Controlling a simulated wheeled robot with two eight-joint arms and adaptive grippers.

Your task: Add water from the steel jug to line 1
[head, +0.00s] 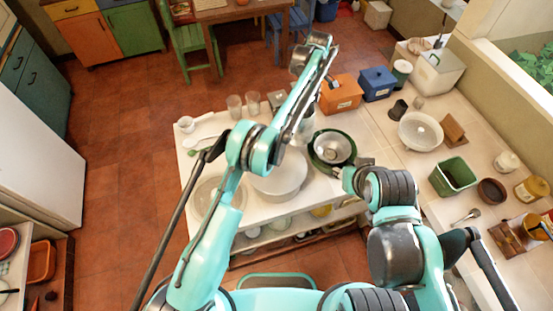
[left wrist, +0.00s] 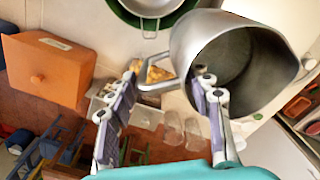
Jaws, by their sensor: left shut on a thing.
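The steel jug (left wrist: 197,48) hangs in my left gripper (left wrist: 168,78), whose fingers are shut on its handle. In the left wrist view its wide mouth faces right; I cannot make out water inside. In the head view the jug (head: 306,128) shows only partly behind my left arm, above the table near the green wok. Two clear glasses (head: 234,106) stand on the table's far left part, apart from the jug; they also show in the left wrist view (left wrist: 173,136). No line marks are readable. My right gripper (head: 354,170) is near the wok's right side; its fingers are unclear.
A green wok with a metal strainer (head: 332,148) stands close to the jug. A large pale pot (head: 279,178) is in front. Orange (head: 340,95) and blue (head: 377,83) boxes stand behind right. The right counter holds a white bowl (head: 420,131) and a green bin (head: 453,177).

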